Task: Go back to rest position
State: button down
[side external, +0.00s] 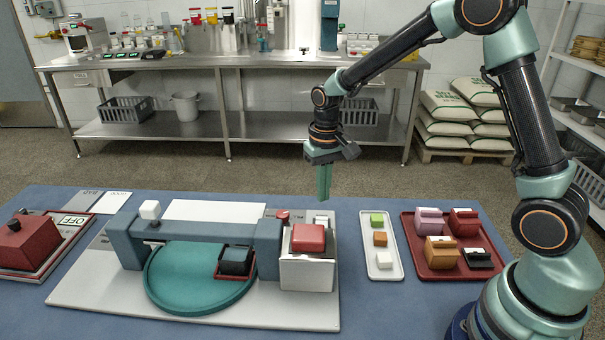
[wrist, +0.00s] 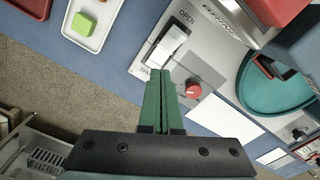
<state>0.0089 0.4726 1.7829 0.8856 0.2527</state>
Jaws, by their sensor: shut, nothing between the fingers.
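My gripper (side external: 323,198) points straight down at the back right corner of the light grey machine board (side external: 200,318). Its green fingers are together and hold nothing; they also show closed in the wrist view (wrist: 163,74). In the wrist view the fingertips appear beside a black and white rocker switch (wrist: 179,45) marked OPEN and, partly hidden, SHUT. I cannot tell whether the fingers touch it. A red knob (wrist: 194,91) sits close to the fingers. My arm is stretched out over the table from the right.
The machine has a teal turntable (side external: 180,290) under a blue-grey bridge and a metal box with a red block (side external: 308,238). Right of it are a white tray (side external: 383,274) with small blocks and a red tray (side external: 425,273) with lidded blocks.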

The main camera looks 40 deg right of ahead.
jog(key=s+r+n+t, duration=0.3)
jog(key=s+r+t, duration=0.2)
jog(key=s+r, duration=0.9)
jog(key=shift+s+a+r+t, duration=0.2)
jog(key=shift+r+t, duration=0.1)
jog(key=shift+r, duration=0.35)
